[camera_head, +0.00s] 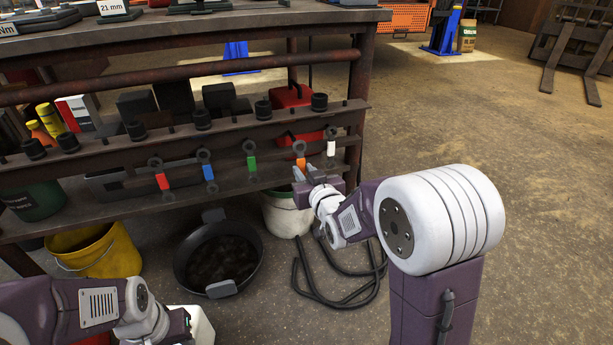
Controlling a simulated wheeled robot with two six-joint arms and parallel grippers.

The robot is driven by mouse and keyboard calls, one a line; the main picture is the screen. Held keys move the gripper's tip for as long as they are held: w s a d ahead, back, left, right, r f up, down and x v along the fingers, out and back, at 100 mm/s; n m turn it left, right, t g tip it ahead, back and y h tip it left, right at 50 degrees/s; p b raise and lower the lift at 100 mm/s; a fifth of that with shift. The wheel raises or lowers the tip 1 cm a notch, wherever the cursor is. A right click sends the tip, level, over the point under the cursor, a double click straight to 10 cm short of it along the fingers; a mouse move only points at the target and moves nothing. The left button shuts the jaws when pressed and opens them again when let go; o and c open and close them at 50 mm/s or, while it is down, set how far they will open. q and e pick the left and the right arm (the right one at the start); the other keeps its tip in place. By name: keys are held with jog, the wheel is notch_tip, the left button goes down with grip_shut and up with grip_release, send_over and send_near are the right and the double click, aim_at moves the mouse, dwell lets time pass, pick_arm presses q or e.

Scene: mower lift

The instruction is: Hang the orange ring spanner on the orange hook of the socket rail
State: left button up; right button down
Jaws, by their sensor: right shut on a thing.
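The socket rail (225,132) runs across the front of the bench, with black sockets on top. The orange ring spanner (300,161) is upright at the rail's right part, its ring end up against the rail face. My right gripper (303,176) is shut on its lower part, from below and right. The orange hook is too small or hidden to make out, so I cannot tell whether the ring is around it. My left gripper (184,324) is low at the bottom left, away from the rail; its jaws are not clear.
Spanners with red (162,181), blue (208,172), green (251,163) and white (331,147) marks hang along the rail. Below are a yellow bucket (98,255), a black pan (190,265), a pale bucket (283,216) and a dark hose (335,303). Floor is open at right.

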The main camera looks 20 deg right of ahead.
jog(key=shift+w+a+f+p, duration=0.1)
jog(key=shift+w+f+p, duration=0.05)
jog(key=shift+w, duration=1.3)
jog(key=shift+w+f+p, duration=0.1)
jog(key=shift+w+p, duration=0.05)
jog(key=shift+w, duration=1.25)
jog(key=shift+w+f, duration=0.35)
jog(key=shift+w, duration=0.4)
jog(key=c, duration=1.2)
grip_release()
jog(key=shift+o, duration=0.2)
